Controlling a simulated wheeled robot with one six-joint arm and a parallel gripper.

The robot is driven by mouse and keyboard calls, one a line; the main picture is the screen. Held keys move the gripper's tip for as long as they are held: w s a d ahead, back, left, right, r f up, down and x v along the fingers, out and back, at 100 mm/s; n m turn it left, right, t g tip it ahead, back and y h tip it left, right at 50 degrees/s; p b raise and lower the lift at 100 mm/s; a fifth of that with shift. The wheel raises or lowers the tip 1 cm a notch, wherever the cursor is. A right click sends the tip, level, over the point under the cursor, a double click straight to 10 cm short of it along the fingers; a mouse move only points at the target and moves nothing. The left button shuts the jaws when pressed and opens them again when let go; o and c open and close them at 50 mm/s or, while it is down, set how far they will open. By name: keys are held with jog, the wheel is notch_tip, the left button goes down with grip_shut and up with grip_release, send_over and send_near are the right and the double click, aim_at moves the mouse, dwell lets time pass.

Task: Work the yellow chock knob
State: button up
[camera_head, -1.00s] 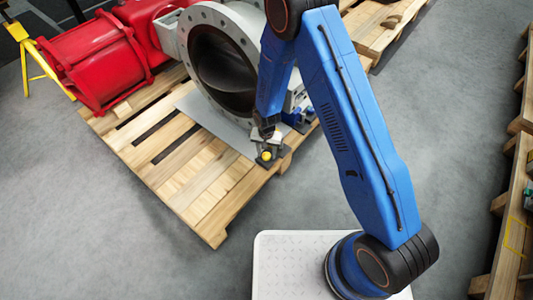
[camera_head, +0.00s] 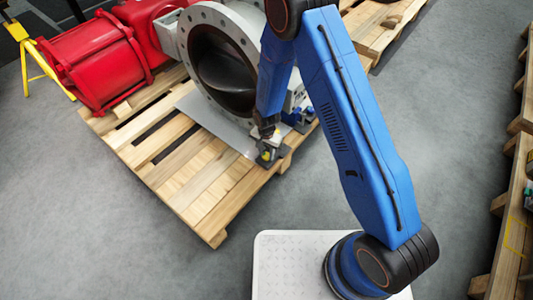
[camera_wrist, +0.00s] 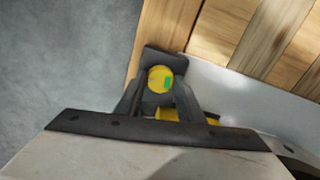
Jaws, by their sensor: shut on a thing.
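The yellow chock knob (camera_wrist: 160,78) is a round yellow cap with a small green mark, sitting over a dark bracket in the wrist view. My gripper (camera_wrist: 160,88) has a dark finger on each side of it and is shut on it. In the head view my gripper (camera_head: 267,138) points down at the pallet's near right corner. The knob (camera_head: 266,155) is mostly hidden there behind the gripper, with only a little yellow showing. A second yellow piece (camera_wrist: 183,115) shows behind the right finger.
The large grey flanged valve (camera_head: 222,62) stands on the wooden pallet (camera_head: 200,190), close beside my arm. A red actuator (camera_head: 100,60) lies to the left. Small blue and grey parts (camera_head: 300,115) stand right of the gripper. Grey floor in front of the pallet is clear.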

aim_at(267, 155)
jog(key=o, duration=1.1)
jog(key=shift+c, duration=0.2)
jog(key=shift+r, duration=0.1)
notch_tip(267, 155, up, 17)
jog(key=shift+r, duration=0.1)
